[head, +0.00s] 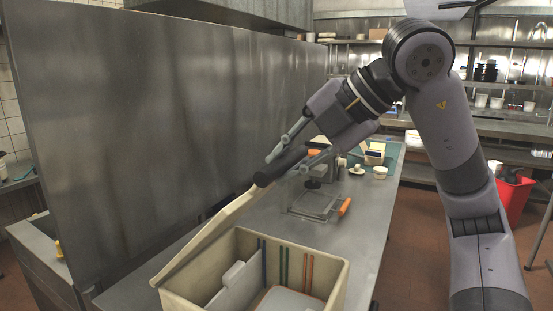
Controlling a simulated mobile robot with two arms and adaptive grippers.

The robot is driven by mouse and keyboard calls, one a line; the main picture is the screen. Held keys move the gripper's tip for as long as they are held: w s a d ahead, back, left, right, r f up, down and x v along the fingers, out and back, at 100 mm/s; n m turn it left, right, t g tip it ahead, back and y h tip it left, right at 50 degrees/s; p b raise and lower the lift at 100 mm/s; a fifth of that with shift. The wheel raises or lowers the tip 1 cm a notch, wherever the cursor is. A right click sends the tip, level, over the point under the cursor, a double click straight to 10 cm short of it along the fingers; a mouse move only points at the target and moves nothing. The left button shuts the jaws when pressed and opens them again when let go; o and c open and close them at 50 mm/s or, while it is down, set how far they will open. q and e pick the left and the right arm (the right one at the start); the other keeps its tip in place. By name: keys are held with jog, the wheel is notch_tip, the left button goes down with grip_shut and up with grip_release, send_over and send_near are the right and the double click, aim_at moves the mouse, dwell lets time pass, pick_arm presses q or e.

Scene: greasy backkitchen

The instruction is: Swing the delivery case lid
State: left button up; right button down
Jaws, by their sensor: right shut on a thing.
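The delivery case (318,275) is a cream box at the bottom of the head view, standing on the steel counter. Its cream lid (212,238) is tilted up, seen nearly edge-on, rising from the case's left side toward the upper right. A dark grip (281,167) is at the lid's upper end. My right gripper (284,163) comes down from the upper right, with its fingers on either side of this dark grip and shut on it. Inside the case are a grey divider, coloured stripes and a pale grey item; the case's near part is cut off. My left gripper is not in view.
A tall steel panel (150,110) stands left of the lid. Behind the case, a clear-framed device (318,203) with an orange handle and small containers (380,172) occupy the counter (368,235). A red bin (514,198) stands at the right.

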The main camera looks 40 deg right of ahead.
pick_arm(q)
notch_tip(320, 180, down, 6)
jog(key=b, duration=0.6)
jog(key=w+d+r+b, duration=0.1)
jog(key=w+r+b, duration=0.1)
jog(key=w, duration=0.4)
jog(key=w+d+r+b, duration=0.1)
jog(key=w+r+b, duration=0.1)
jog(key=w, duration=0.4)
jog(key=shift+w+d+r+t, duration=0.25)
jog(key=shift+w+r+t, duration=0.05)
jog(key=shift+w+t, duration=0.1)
pick_arm(e)
jog(key=s+d+f, duration=0.2)
jog(key=s+f, duration=0.5)
jog(key=f, duration=0.2)
jog(key=shift+d+f, duration=0.4)
jog(key=c, duration=1.4)
grip_release()
jog(key=shift+s, duration=0.1)
